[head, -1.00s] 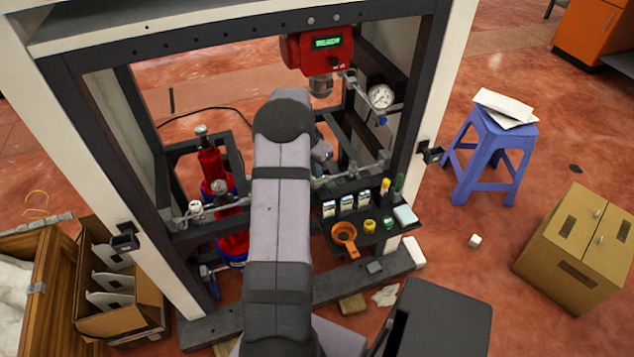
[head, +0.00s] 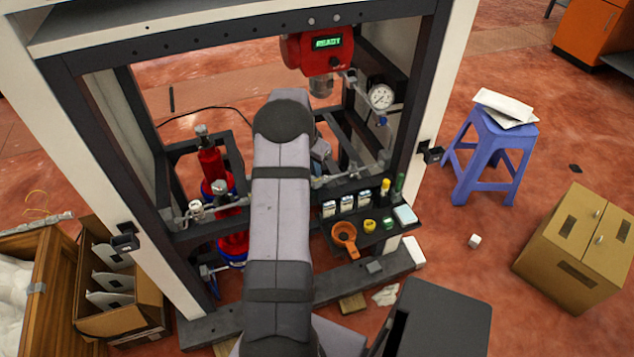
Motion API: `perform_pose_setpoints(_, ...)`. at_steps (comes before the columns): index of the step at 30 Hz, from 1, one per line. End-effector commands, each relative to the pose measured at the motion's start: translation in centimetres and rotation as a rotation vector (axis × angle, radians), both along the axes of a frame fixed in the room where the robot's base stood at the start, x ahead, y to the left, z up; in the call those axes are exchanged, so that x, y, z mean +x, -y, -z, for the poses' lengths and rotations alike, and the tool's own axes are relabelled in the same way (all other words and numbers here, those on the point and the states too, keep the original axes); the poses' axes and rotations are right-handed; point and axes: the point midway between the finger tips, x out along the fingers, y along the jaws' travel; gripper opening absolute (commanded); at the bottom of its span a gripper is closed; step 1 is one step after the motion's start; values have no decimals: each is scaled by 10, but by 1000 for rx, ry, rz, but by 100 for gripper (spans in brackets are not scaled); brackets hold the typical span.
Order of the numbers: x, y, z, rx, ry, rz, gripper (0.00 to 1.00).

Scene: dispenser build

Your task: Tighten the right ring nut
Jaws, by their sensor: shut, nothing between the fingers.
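My arm stands upright in the middle of the picture and hides much of the frame's centre. My gripper is hidden behind it, so its fingers do not show. A small grey part (head: 320,150) shows just right of the arm; I cannot tell if it belongs to my wrist. A metal pipe (head: 345,178) runs out to the right from behind the arm, with a fitting (head: 383,157) near its right end. I cannot make out the right ring nut for certain. On the left, red bottles (head: 211,163) with metal tops stand in the frame.
A red unit (head: 313,55) with a lit display hangs from the top beam, near a round gauge (head: 381,97). A dark shelf (head: 378,238) holds small bottles, boxes and an orange cup (head: 345,237). A blue stool (head: 490,150) and a cardboard box (head: 580,250) stand right.

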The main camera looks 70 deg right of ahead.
Motion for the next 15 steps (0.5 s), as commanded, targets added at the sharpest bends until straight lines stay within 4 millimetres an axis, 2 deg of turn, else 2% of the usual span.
perform_pose_setpoints(15, 3, 1, 3, 5, -2, -1, 0)
